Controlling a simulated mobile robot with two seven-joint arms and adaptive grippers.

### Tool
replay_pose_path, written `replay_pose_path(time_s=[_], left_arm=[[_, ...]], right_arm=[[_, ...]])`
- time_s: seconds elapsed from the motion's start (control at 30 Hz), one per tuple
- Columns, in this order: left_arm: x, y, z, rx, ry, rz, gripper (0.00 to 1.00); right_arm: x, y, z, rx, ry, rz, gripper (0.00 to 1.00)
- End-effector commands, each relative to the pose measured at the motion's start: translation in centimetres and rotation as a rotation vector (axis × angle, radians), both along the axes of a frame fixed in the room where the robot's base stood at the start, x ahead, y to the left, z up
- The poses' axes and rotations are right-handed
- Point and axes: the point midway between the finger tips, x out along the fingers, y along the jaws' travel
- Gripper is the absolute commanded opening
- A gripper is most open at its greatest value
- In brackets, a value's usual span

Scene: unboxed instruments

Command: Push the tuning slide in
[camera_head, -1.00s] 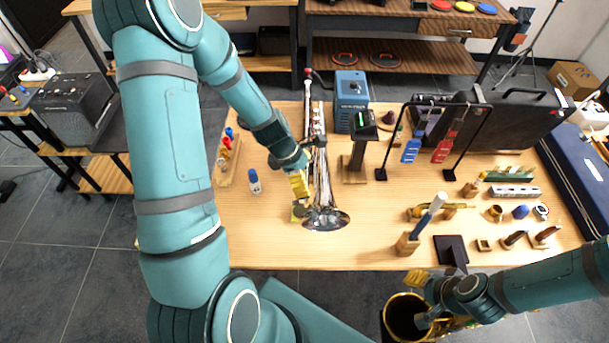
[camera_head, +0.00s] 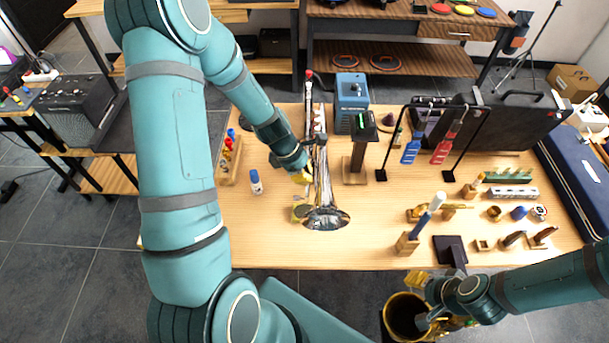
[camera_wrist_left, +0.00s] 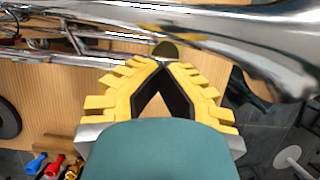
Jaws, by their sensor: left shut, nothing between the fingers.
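A silver trumpet (camera_head: 326,217) lies lengthwise on the wooden table, bell toward me. Its bright tubing (camera_wrist_left: 250,30) crosses the top of the left wrist view. I cannot clearly make out the tuning slide; my gripper and the body of the horn cover part of that area. My left gripper (camera_head: 303,177) is shut and empty, just left of the trumpet above the bell. In the left wrist view its yellow fingertips (camera_wrist_left: 162,66) meet close below the tubing; contact cannot be told. My right gripper (camera_head: 420,301) is at the lower right, beyond the table's front edge, its fingers spread apart.
A blue box (camera_head: 351,103) and a dark stand (camera_head: 359,160) stand right of the trumpet. A blue-and-white bottle (camera_head: 256,182) and a wooden holder (camera_head: 229,174) stand left. The table's front middle is clear.

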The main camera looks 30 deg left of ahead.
Motion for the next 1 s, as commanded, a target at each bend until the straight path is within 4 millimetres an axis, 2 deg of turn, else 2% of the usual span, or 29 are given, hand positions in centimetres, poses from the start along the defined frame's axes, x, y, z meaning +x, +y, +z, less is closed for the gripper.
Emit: replay_pose_path(time_s=[0.03,0.07,0.1,0.17,0.2,0.23,0.5,0.63,0.77,1.0], left_arm=[[0.4,0.2,-0.1,0.007,-0.01,0.004,0.31],[0.4,0.2,-0.1,0.008,-0.011,0.004,0.39],[0.4,0.2,-0.1,0.008,-0.011,0.004,0.5],[0.4,0.2,-0.1,0.008,-0.011,0.005,0.66],[0.4,0.2,-0.1,0.008,-0.011,0.005,0.8],[0.4,0.2,-0.1,0.008,-0.011,0.005,1.0],[0.3,0.2,0.0,0.005,-0.009,0.004,1.0],[0.2,0.4,0.7,0.006,-0.011,0.004,1.0],[-0.1,1.1,2.6,0.008,-0.013,0.004,1.0],[-1.0,2.6,7.1,0.008,-0.014,0.003,1.0]], right_arm=[[0.0,0.0,-0.2,0.0,0.001,0.0,0.47],[0.0,0.0,-0.2,0.0,0.001,0.0,0.47],[0.0,0.0,-0.2,0.0,0.001,0.0,0.47],[0.0,0.0,-0.2,0.0,0.001,0.0,0.47],[0.0,0.0,-0.2,0.0,0.001,0.0,0.47],[0.0,0.0,-0.2,0.0,0.001,0.0,0.47],[0.0,0.0,-0.2,0.0,0.001,0.0,0.47],[0.0,0.0,-0.2,0.0,0.001,0.0,0.47],[0.0,0.0,-0.1,0.0,0.001,0.0,0.47],[0.0,0.0,-0.1,0.0,0.001,0.0,0.47]])
